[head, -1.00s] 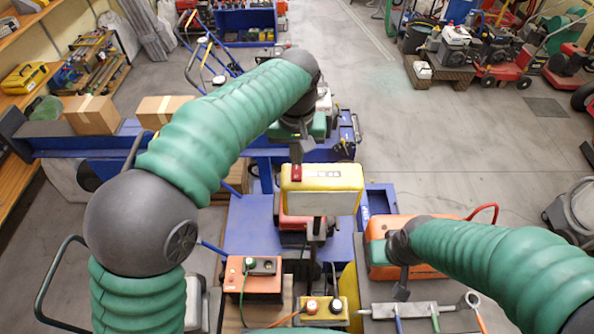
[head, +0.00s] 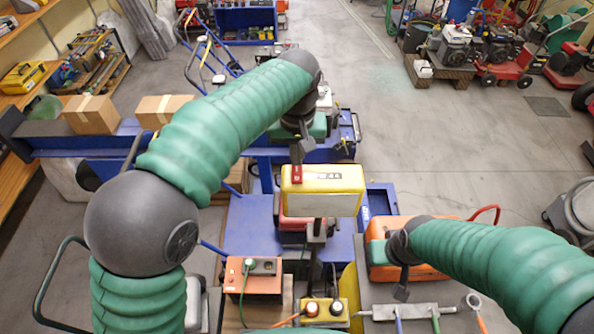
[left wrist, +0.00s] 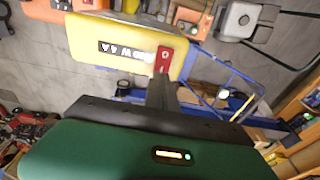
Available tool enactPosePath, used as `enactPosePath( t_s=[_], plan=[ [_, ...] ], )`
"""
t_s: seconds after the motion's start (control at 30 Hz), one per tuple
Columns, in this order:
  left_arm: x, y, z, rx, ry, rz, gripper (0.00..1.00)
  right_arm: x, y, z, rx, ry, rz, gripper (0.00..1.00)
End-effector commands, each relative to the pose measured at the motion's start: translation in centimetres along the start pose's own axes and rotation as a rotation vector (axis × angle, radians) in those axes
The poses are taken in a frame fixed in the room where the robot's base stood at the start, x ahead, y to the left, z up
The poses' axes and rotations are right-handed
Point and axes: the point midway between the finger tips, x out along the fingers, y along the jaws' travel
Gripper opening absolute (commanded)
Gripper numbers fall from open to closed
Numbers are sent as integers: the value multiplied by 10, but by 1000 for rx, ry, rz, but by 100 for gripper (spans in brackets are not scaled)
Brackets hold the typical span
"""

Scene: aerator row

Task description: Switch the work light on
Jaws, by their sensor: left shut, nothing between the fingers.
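The work light (head: 345,178) is a yellow box on a dark post, in the middle of the head view. Its front face looks pale cream and bright. A red switch (head: 296,175) sits at the left end of its top. In the left wrist view the yellow light (left wrist: 125,52) and its red switch (left wrist: 164,59) show from above. My left gripper (head: 296,156) is shut and empty, its tip at the red switch; I cannot tell whether they touch. My right gripper (head: 402,290) hangs beside an orange case, its jaw state unclear.
The orange case (head: 430,272) stands right of the light. An orange box with sockets (head: 255,285) and a yellow box with knobs (head: 322,318) stand in front. A bar with tools (head: 412,311) lies at the lower right. Open floor is at the right.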

Motion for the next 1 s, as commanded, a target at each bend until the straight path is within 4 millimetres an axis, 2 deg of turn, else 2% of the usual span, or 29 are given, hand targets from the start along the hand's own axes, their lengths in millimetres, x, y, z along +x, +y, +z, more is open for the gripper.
enactPosePath(
  t_s=[1.0],
  plan=[
    [11,1,2,0,1,0,0,8,0,2,0,0,0,0]
  ],
)
